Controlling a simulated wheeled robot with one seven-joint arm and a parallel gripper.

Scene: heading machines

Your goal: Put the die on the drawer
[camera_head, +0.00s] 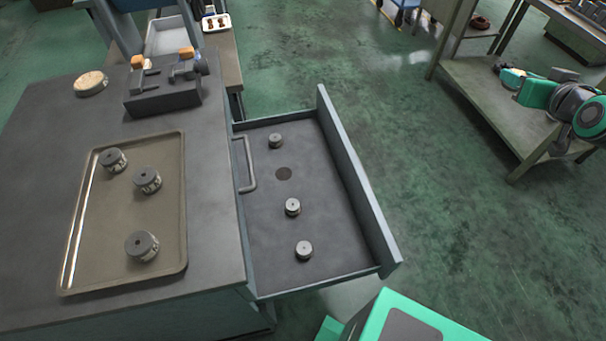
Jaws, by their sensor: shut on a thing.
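The open drawer (265,268) sticks out from the right side of the grey cabinet. Three short grey cylindrical dies stand upright in it: one at the back (276,141), one in the middle (292,207) and one near the front (304,250). Three darker dies stand on a tray on the cabinet top: one (113,160), another (148,180) and a front one (141,246). My gripper cannot be made out, nor anything in it.
The brown-grey tray (100,235) lies on the cabinet top (215,225). A dark fixture (163,98) and a round pale-topped thing (91,84) stand behind it. The drawer's raised front panel (360,185) borders free green floor (440,215). A workbench (490,120) stands at right.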

